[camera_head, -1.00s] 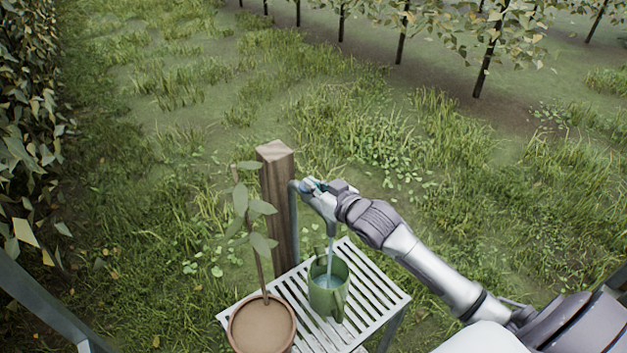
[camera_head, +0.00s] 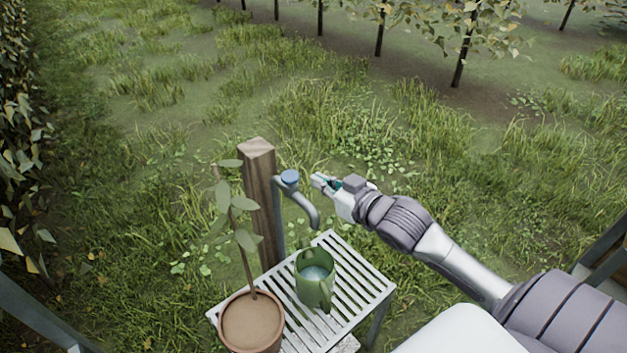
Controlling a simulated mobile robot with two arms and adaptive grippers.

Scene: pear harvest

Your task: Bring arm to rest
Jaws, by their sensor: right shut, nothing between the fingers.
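My right gripper (camera_head: 322,183) is shut and empty in the head view. It is in the air just right of the tap (camera_head: 308,207), apart from it. The tap has a blue knob (camera_head: 289,178) on top and no stream shows from its spout. The right arm comes in from the lower right. My left gripper is not in view.
A green jug (camera_head: 313,289) with water in it stands on a white slatted table (camera_head: 348,318) below the spout. A potted plant (camera_head: 251,322) is at its left corner. A wooden post (camera_head: 262,205) stands behind. Grass to the right is open.

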